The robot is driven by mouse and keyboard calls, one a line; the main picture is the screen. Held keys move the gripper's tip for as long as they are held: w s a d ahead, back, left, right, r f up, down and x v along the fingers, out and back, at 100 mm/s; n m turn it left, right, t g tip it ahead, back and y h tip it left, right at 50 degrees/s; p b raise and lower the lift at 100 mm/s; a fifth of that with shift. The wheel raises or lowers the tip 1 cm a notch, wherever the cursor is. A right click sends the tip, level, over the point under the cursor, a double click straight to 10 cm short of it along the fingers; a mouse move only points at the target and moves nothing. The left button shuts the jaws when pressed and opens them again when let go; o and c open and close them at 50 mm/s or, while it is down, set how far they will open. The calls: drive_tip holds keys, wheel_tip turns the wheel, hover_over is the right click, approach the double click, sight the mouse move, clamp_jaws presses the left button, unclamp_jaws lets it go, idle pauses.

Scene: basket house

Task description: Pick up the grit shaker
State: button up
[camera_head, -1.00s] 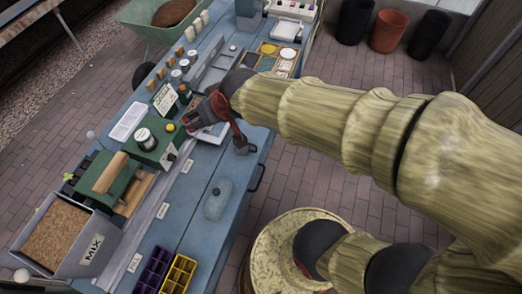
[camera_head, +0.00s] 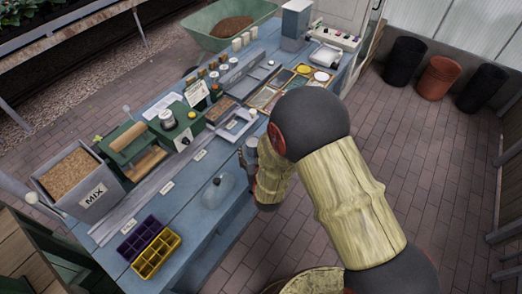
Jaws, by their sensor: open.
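A small grey cylinder (camera_head: 251,150), possibly the grit shaker, stands by the bench's right edge and is partly covered by my arm. No label on it is readable. My gripper (camera_head: 257,186) is low beside the bench's front edge, just below the cylinder in the picture. It is open, but my wrist and arm hide most of it, and I cannot tell whether it touches anything. Other small containers stand farther back on the blue bench (camera_head: 172,212), including a lidded jar (camera_head: 167,119) and several white cylinders (camera_head: 238,44).
A grey MIX bin (camera_head: 93,198), a green press (camera_head: 125,150), purple (camera_head: 141,238) and yellow (camera_head: 156,254) cell trays and a grey-blue lidded object (camera_head: 218,191) occupy the bench's near half. Dark and orange pots (camera_head: 437,78) stand at the back right. The brick floor right of the bench is open.

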sight(252, 138)
drive_tip(key=b+x, duration=0.2)
drive_tip(key=x, duration=0.8)
drive_tip(key=shift+w+f, duration=0.1)
drive_tip(key=shift+w, duration=0.3)
drive_tip(key=shift+d, duration=0.1)
drive_tip(key=shift+c, duration=0.3)
drive_tip(key=c, duration=1.5)
drive_tip(key=shift+c, duration=0.4)
